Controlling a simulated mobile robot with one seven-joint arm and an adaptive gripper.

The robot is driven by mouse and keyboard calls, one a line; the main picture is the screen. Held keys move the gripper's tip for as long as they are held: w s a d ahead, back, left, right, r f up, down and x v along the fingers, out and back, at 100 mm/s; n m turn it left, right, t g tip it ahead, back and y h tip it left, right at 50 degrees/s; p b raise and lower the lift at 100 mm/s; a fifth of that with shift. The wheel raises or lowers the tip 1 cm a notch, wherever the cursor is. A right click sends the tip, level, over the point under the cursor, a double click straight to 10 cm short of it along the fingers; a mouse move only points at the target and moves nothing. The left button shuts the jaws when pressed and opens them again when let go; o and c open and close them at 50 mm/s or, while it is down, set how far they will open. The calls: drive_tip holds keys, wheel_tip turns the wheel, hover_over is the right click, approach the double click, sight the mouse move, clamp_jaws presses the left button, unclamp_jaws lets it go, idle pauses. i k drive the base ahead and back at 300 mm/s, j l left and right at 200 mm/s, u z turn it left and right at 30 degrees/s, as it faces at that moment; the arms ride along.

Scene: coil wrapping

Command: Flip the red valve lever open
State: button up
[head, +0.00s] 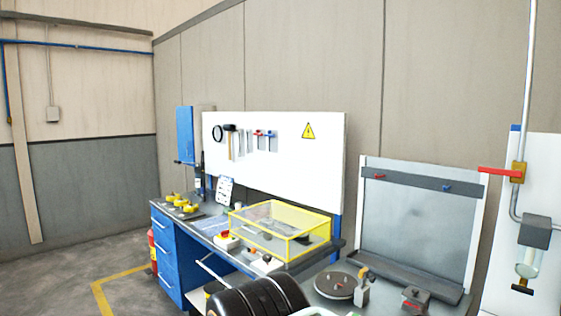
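The red valve lever (498,171) is at the right in the head view. It sticks out level to the left from a brass-coloured valve body (518,173). The valve sits on a thin vertical grey pipe (527,85) in front of a white panel (545,150). Below the valve, the pipe leads to a grey box (534,231) with a clear bowl (527,262) under it. My gripper is not in view.
A workbench with blue drawers (167,258) carries a yellow-edged clear box (290,216). A black coil (258,300) is at the bottom centre. A round turntable (337,285) and a small grey device (416,300) stand before a grey backboard (415,228). Open floor lies left.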

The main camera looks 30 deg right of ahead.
sight(518, 173)
drive_tip(key=z, duration=2.4)
